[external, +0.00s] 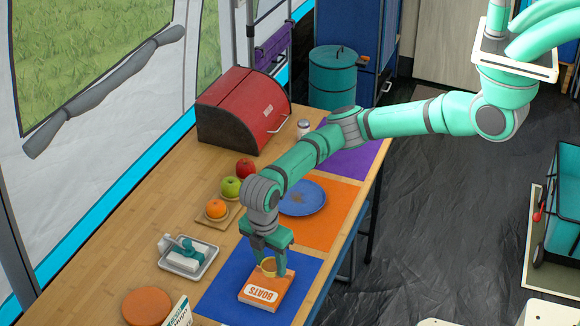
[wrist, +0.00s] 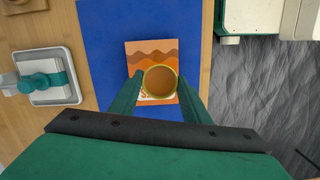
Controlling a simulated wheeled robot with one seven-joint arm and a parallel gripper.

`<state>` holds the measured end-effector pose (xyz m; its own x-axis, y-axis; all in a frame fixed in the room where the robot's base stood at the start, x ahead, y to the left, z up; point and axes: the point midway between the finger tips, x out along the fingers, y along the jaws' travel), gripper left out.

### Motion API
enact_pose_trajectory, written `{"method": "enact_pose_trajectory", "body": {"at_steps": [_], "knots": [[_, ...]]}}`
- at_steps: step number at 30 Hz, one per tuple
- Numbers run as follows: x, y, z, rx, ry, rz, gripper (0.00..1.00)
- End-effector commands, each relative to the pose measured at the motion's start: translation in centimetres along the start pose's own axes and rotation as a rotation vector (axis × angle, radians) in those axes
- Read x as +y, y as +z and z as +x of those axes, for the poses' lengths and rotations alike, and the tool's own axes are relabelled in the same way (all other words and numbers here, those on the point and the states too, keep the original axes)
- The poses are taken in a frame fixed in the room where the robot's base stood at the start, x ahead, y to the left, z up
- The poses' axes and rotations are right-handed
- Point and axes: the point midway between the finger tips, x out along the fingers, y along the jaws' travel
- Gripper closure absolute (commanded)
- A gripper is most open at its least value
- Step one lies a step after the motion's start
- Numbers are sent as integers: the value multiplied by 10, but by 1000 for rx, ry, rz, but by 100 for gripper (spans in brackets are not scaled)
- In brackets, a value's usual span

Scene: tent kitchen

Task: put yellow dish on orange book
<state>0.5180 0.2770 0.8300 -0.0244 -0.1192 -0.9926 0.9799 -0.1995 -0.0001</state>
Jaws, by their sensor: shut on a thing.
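The yellow dish (wrist: 160,81) is a small round bowl with a yellow rim and a brown-orange inside. It sits between my gripper's fingers, over the orange book. It also shows in the external view (external: 268,265), partly hidden by the fingers. My gripper (external: 268,270) points down and is shut on the dish (wrist: 160,85). The dish is at or just above the book's cover; I cannot tell whether it touches.
The blue mat (external: 222,289) lies at the table's right edge. A grey tray (external: 190,272) with a white and teal item is to its left. A blue plate (external: 302,197) sits on an orange mat. Fruit (external: 231,187) and a red bread box (external: 260,110) stand farther back.

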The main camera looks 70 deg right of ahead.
Motion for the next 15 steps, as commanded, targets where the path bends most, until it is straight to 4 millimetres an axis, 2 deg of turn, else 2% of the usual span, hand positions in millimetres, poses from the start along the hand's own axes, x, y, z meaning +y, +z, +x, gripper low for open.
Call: {"method": "enact_pose_trajectory", "body": {"at_steps": [8,15], "knots": [[12,-12,17,-2,2,0,82],[11,-14,44,0,1,0,82]]}}
